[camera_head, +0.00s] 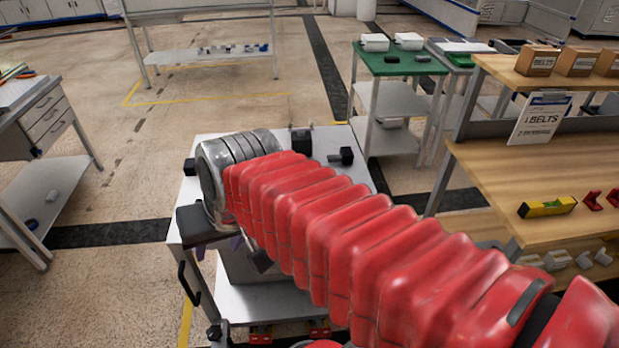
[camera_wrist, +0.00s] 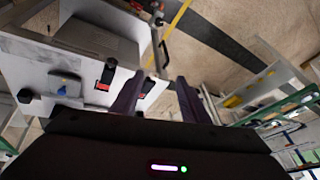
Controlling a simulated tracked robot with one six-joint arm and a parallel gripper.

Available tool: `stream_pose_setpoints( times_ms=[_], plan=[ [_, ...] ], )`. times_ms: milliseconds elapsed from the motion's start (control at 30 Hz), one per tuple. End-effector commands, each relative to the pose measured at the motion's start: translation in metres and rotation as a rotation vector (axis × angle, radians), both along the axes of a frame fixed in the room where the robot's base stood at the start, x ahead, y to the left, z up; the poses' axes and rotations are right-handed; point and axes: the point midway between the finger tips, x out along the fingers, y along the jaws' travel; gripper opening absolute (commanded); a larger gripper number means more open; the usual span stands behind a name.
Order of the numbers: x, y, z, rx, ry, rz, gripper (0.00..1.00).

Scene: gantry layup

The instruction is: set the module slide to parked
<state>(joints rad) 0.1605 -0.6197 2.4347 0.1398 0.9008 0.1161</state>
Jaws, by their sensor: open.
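A white cart (camera_head: 358,172) stands under my arm. On its top are a black block (camera_head: 300,139) and a black knob-like part (camera_head: 345,157). I cannot tell for sure which part is the module slide, or its position; my red-sleeved arm hides much of the top. My gripper (camera_head: 232,246) hangs at the cart's left side, partly hidden by the wrist. In the wrist view my gripper (camera_wrist: 160,92) is open, with nothing seen between its fingers. Beyond them are a rod-like handle (camera_wrist: 163,52) and red-and-black parts (camera_wrist: 106,74) on a white surface.
A black side handle (camera_head: 188,282) sticks out from the cart. A green-topped table (camera_head: 400,64) stands behind right, a wooden bench (camera_head: 500,185) at right with a yellow level (camera_head: 547,207). A drawer bench (camera_head: 50,115) is at left. Floor between is clear.

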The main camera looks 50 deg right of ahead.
Motion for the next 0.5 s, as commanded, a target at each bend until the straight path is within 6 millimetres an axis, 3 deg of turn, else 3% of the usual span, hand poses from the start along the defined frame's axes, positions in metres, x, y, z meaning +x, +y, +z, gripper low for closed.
stream_pose_setpoints(
  times_ms=[267,500],
  plan=[
    [0.044,-0.049,-0.010,0.293,0.070,-0.476,0.41],
    [0.077,-0.109,-0.022,0.555,0.102,-0.894,0.41]
  ],
)
